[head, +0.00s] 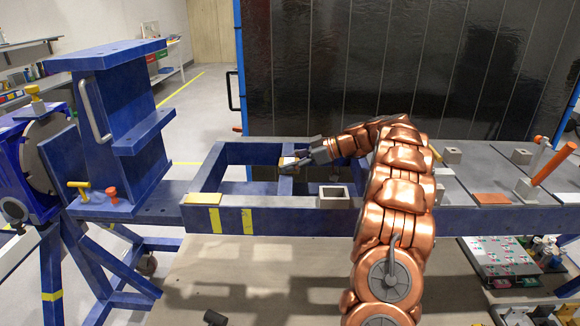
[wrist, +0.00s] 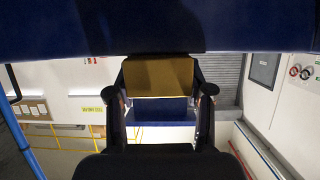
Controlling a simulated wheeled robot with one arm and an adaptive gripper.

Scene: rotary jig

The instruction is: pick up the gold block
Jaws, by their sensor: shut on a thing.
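The gold block (wrist: 158,76) sits between the two dark fingers of my gripper (wrist: 158,98) in the wrist view, just under a blue beam. My gripper is shut on it. In the head view my gripper (head: 296,160) reaches left across the blue jig frame (head: 283,215), at its inner crossbar. The block shows only as a small pale patch at the fingertips there. Whether it still touches the frame I cannot tell.
A flat yellowish plate (head: 203,198) lies on the frame's front left corner. A grey square tube piece (head: 333,197) stands on the front beam near my arm. A tall blue bracket (head: 115,120) rises at the left. An orange cylinder (head: 554,163) leans at the right.

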